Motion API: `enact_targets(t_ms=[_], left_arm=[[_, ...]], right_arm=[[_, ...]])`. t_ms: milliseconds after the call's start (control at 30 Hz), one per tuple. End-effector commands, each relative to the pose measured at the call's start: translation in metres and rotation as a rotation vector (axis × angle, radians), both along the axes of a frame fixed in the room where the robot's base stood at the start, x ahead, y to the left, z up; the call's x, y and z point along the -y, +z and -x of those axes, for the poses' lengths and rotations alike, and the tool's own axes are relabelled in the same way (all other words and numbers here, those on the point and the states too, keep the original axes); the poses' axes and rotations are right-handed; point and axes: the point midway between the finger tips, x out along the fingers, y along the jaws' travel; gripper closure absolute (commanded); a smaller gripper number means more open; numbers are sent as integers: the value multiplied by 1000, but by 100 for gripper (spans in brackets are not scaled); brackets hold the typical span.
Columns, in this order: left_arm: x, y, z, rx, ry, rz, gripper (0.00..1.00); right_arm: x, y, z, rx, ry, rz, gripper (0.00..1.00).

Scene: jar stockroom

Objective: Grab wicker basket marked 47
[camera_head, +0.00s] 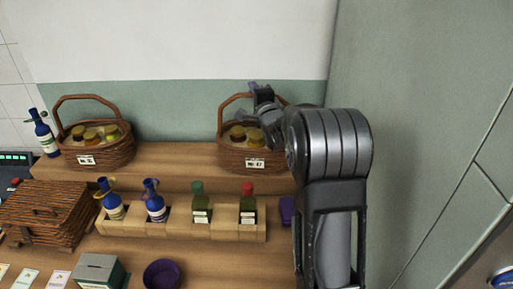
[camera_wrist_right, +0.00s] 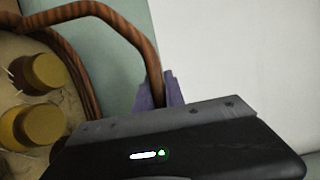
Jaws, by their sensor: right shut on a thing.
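The wicker basket marked 47 (camera_head: 229,158) stands on the upper wooden shelf at the right, with several yellow- and brown-lidded jars inside. Its white label faces me. My right gripper (camera_head: 254,90) is at the right part of the basket's arched handle, shut on it. In the right wrist view the handle (camera_wrist_right: 126,27) runs down between the purple fingertips (camera_wrist_right: 160,92), and jar lids show at the left. My arm hides the basket's right side in the head view. My left gripper is not in view.
Another wicker basket (camera_head: 110,155) with jars stands left on the shelf (camera_head: 180,159), beside a blue bottle (camera_head: 45,135). Below are a wooden rack (camera_head: 180,222) of bottles, a closed wicker hamper (camera_head: 45,212) and a purple bowl (camera_head: 162,274). A wall (camera_head: 420,90) rises close at the right.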

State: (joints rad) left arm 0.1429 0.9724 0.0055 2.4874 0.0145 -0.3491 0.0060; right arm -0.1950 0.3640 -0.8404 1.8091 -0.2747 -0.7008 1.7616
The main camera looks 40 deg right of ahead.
Motion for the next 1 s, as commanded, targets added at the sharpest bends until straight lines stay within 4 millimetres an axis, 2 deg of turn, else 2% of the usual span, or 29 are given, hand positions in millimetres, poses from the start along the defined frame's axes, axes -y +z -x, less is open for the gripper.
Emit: enact_targets(t_ms=[567,1000], left_arm=[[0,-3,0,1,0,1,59],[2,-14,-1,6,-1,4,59]], right_arm=[[0,11,-1,10,1,3,100],[0,55,0,13,0,1,100]])
